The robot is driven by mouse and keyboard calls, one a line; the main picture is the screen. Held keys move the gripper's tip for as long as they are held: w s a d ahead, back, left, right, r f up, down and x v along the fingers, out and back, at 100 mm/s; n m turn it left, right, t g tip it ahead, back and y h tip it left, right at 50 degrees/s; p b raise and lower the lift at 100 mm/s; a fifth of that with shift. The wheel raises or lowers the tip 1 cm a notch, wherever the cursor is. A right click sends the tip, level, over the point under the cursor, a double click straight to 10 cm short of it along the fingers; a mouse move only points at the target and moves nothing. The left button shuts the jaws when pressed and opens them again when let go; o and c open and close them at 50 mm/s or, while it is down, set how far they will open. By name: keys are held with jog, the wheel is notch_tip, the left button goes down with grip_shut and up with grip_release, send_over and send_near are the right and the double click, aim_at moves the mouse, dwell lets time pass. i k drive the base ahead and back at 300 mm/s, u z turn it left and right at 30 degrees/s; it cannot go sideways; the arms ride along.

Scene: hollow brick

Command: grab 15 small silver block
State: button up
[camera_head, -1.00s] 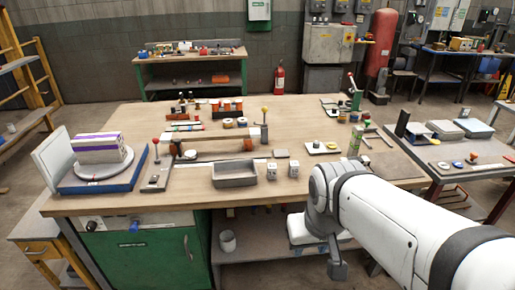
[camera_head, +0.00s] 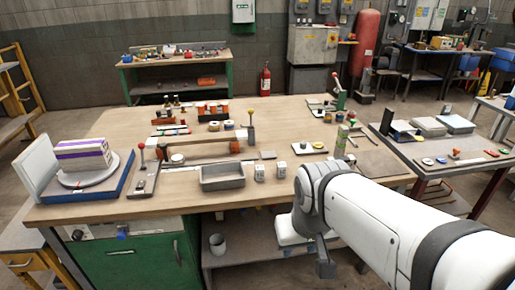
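Two small pale silver-grey blocks stand upright near the front edge of the wooden bench, just right of the grey tray. The left block (camera_head: 259,172) and the right block (camera_head: 281,169) have small dark marks on them, too small to read. They stand a little apart. My gripper (camera_head: 325,266) hangs at the end of my white arm, in front of the bench's front edge, below and right of the blocks in the picture. It touches neither block. Its fingers are small and dark here, and their opening is not clear.
The open grey tray (camera_head: 222,184) stands left of the blocks. A bridge-like wooden piece (camera_head: 205,152) and a flat white plate with a knob (camera_head: 308,148) lie behind. A turntable with a purple-striped box (camera_head: 83,155) is at the left. A side table (camera_head: 440,168) stands right.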

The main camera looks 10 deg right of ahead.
aim_at(259, 169)
jog(key=k, duration=0.95)
jog(key=z, duration=0.65)
jog(key=i, duration=1.7)
jog(key=u, duration=0.6)
jog(key=i, duration=0.7)
jog(key=u, duration=0.5)
jog(key=k, duration=0.95)
jog(key=u, duration=0.2)
jog(key=i, duration=0.65)
